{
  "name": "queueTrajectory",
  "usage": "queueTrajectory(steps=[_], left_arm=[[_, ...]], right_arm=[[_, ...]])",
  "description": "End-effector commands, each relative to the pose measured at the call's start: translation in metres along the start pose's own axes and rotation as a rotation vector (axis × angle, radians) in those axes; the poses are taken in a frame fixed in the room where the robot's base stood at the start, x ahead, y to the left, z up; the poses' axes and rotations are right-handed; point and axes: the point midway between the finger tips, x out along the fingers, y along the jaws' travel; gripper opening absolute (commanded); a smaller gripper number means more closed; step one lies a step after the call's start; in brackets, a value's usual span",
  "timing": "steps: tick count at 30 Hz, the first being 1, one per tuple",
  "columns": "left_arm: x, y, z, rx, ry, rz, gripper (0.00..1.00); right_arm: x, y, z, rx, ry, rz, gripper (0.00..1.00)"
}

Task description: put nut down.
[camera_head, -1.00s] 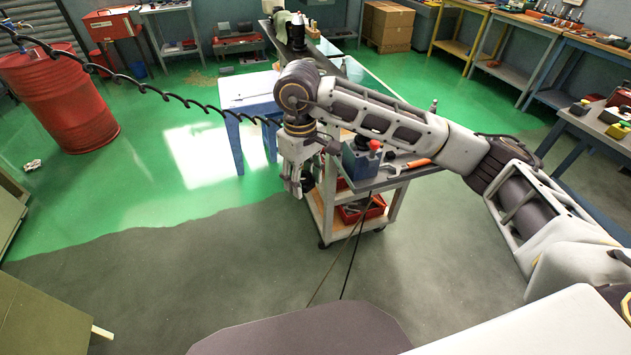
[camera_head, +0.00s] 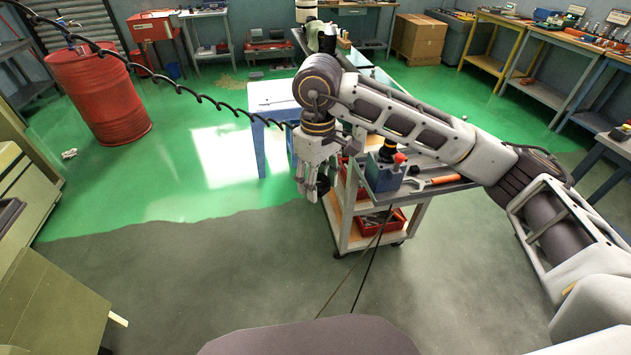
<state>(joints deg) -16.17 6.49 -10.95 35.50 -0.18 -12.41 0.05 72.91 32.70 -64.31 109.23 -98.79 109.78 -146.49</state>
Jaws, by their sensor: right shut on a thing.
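My right gripper (camera_head: 311,188) hangs fingers down just left of the tool cart (camera_head: 455,185), over the floor side of its edge. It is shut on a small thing. A dark patch shows at its fingers, but I cannot make out the nut's shape. My right arm reaches in from the right and passes over the cart. The cart's grey top carries a blue block (camera_head: 384,176) with a red knob (camera_head: 399,158) and an orange-handled wrench (camera_head: 437,181). My left gripper is not in view.
A red bin (camera_head: 381,221) sits on the cart's lower shelf. A blue-legged table (camera_head: 270,95) stands behind my gripper. A red drum (camera_head: 100,95) stands at left, olive cabinets (camera_head: 45,310) at the left edge. A black coiled cable (camera_head: 185,92) crosses the view. The floor in front is clear.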

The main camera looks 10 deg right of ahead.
Motion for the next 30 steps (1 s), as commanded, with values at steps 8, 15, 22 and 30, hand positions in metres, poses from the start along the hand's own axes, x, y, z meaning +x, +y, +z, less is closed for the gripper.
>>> queueTrajectory(steps=[8,15,22,30], left_arm=[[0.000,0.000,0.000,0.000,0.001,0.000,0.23],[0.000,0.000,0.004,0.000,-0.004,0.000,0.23],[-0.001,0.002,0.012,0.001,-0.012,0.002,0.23],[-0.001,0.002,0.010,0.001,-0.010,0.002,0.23]], right_arm=[[-0.023,0.009,0.018,0.112,0.003,0.001,0.09],[-0.043,0.016,0.034,0.218,0.002,0.000,0.09],[-0.053,0.019,0.041,0.266,0.001,0.001,0.09],[-0.053,0.019,0.042,0.269,0.001,0.000,0.09]])
